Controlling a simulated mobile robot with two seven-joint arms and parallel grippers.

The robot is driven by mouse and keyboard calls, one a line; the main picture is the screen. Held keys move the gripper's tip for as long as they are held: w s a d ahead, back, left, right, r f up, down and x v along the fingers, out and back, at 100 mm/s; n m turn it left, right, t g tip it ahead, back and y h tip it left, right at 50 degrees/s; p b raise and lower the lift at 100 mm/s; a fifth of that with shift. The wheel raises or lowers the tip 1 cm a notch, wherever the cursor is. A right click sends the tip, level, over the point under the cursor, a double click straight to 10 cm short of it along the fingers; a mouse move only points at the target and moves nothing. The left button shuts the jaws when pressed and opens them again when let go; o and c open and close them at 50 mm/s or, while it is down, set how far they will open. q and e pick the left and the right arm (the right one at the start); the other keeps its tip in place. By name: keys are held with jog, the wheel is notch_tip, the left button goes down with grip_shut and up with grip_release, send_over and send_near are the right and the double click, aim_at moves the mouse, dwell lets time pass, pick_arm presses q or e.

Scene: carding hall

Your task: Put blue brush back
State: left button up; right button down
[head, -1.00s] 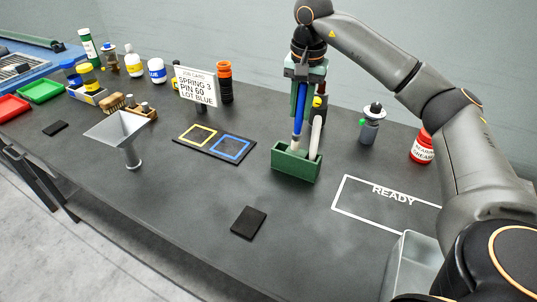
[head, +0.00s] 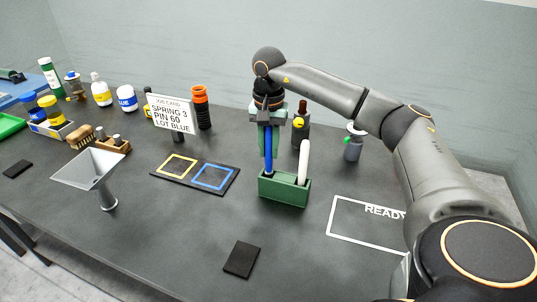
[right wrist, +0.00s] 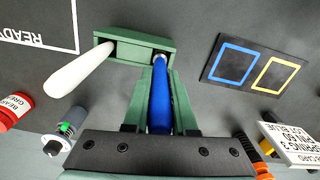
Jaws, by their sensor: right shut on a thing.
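My right gripper (head: 269,117), with green fingers, is shut on the upper part of the blue brush (head: 268,150). The brush stands nearly upright, its lower end at the left compartment of the green holder (head: 284,193). In the right wrist view the blue brush (right wrist: 160,100) runs from between the fingers to one opening of the holder (right wrist: 135,46); its tip is hidden there. A white-handled brush (head: 304,160) stands in the other compartment and leans in the right wrist view (right wrist: 80,74). My left gripper is not in view.
A dark bottle (head: 301,122) stands close behind the holder. A black board with yellow and blue squares (head: 195,175) lies to the left, with a job card (head: 172,112) behind it. A black pad (head: 241,259) lies in front. The READY outline (head: 365,228) is empty.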

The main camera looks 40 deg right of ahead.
jog(key=shift+f, duration=1.1)
jog(key=c, duration=0.7)
grip_release()
jog(key=shift+f, duration=0.1)
notch_tip(320, 180, up, 12)
jog(key=shift+r, duration=0.1)
